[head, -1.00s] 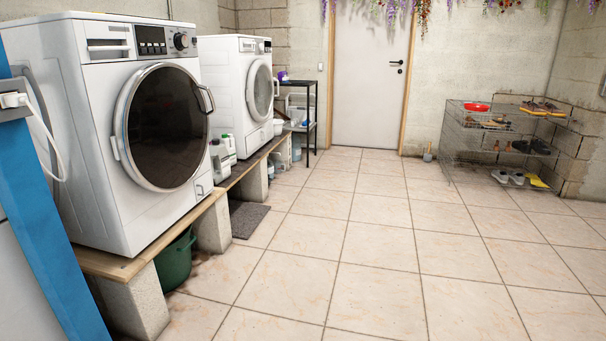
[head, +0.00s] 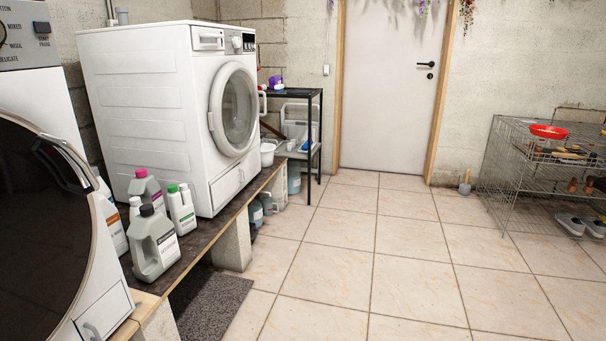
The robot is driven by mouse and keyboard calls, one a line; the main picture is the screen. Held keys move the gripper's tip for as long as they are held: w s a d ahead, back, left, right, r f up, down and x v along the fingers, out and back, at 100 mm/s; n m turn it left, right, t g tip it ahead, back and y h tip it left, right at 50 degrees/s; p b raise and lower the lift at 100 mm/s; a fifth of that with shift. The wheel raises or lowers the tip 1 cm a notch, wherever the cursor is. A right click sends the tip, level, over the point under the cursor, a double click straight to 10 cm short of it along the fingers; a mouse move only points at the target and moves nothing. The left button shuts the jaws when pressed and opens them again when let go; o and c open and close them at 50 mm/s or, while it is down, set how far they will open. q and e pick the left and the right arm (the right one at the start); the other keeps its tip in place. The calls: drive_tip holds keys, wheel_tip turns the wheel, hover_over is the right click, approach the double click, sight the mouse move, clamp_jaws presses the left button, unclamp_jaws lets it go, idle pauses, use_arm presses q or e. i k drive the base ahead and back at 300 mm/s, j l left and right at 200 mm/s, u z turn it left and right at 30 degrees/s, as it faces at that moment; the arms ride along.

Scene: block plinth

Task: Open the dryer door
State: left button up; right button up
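Two white front-loading machines stand along the left in the head view; I cannot tell for certain which is the dryer. The near machine (head: 40,86) is cut off by the left edge. Its large dark round door (head: 38,235) looks shut, with a handle (head: 64,162) at its upper right rim. The farther machine (head: 140,110) stands beyond it on the dark plinth top. Neither of my grippers is in view.
Grey bottle (head: 155,245) and other bottles (head: 182,208) stand on the plinth between the machines. A dark mat (head: 212,305) lies beside it. A black shelf (head: 317,140), white room door (head: 390,90) and wire rack (head: 500,180) stand farther back.

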sight(221, 110)
drive_tip(key=i, duration=1.65)
drive_tip(key=u, duration=0.05)
